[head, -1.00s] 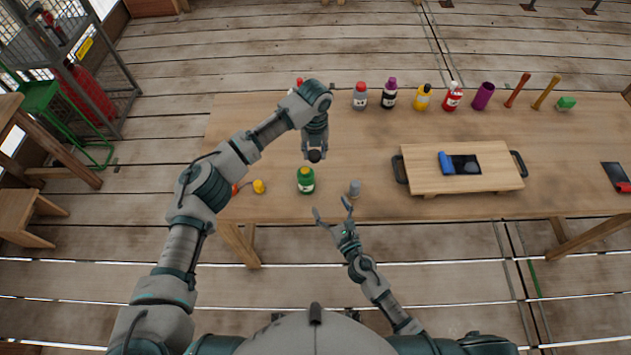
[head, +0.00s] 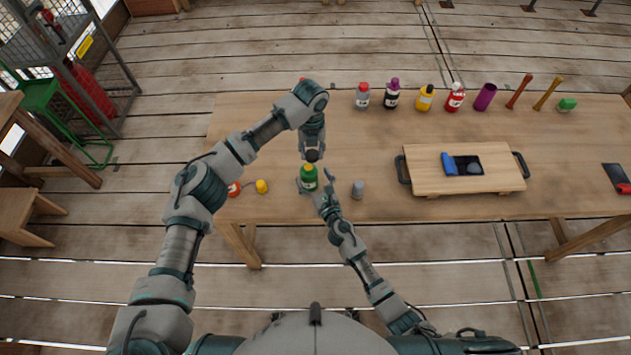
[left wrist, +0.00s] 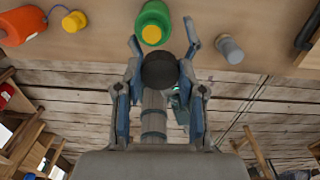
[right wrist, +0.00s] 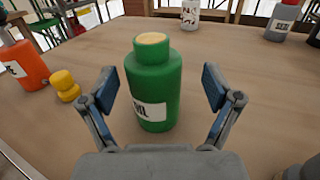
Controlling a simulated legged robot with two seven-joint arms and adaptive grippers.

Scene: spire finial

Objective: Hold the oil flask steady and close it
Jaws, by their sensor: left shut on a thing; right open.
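The green oil flask (head: 309,178) stands upright near the table's front edge; its label and pale yellow-tan top show in the right wrist view (right wrist: 156,80). My right gripper (head: 314,184) is open, with a finger on each side of the flask; in the right wrist view a gap shows at both sides. My left gripper (head: 312,149) is shut on a dark round cap (left wrist: 160,70), which it holds above and slightly behind the flask, apart from it. The cap's underside is hidden.
A small grey object (head: 357,189) stands right of the flask. An orange bottle (right wrist: 24,67) and a yellow cap (head: 262,186) are to the left. A wooden board (head: 420,165) with dark handles lies right. Several bottles, including a yellow one (head: 425,97), line the back.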

